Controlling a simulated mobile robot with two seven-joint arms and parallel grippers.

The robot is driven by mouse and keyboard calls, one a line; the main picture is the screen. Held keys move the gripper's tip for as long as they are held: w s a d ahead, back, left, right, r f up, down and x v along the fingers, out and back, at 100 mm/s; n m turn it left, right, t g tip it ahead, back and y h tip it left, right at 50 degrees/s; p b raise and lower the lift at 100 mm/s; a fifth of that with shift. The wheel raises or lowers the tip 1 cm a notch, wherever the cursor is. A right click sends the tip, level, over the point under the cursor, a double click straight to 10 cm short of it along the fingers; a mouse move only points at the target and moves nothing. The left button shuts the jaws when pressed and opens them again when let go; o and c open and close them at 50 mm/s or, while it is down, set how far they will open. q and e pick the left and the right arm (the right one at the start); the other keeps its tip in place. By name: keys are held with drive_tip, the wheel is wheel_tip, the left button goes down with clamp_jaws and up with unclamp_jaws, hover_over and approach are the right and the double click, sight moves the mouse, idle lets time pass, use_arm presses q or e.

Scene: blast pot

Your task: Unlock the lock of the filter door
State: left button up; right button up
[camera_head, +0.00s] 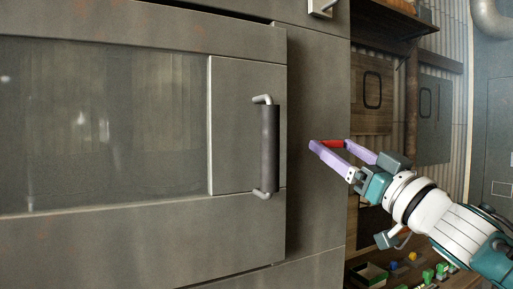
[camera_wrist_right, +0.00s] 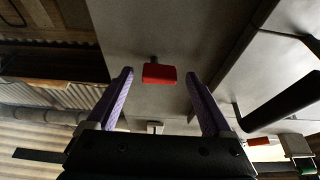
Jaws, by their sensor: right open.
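The filter door appears to be the large grey door (camera_head: 235,120) with a glass window, filling the left of the head view. It looks shut, with a dark bar handle (camera_head: 268,148) at its right side. A red lock piece (camera_head: 333,143), a small block on a short dark stem, stands out from the grey surface right of the door. It also shows in the wrist view (camera_wrist_right: 159,74). My right gripper (camera_head: 330,146) is open, its purple fingers on either side of the red piece with gaps in the wrist view. My left gripper is out of view.
The dark handle also shows at the right of the wrist view (camera_wrist_right: 282,102). A second red piece (camera_wrist_right: 262,141) is below it. A shelf with small coloured objects (camera_head: 428,274) is at the lower right of the head view. A pipe (camera_head: 488,18) runs at the upper right.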

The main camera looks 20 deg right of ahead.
drive_tip(key=c, duration=0.6)
clamp_jaws()
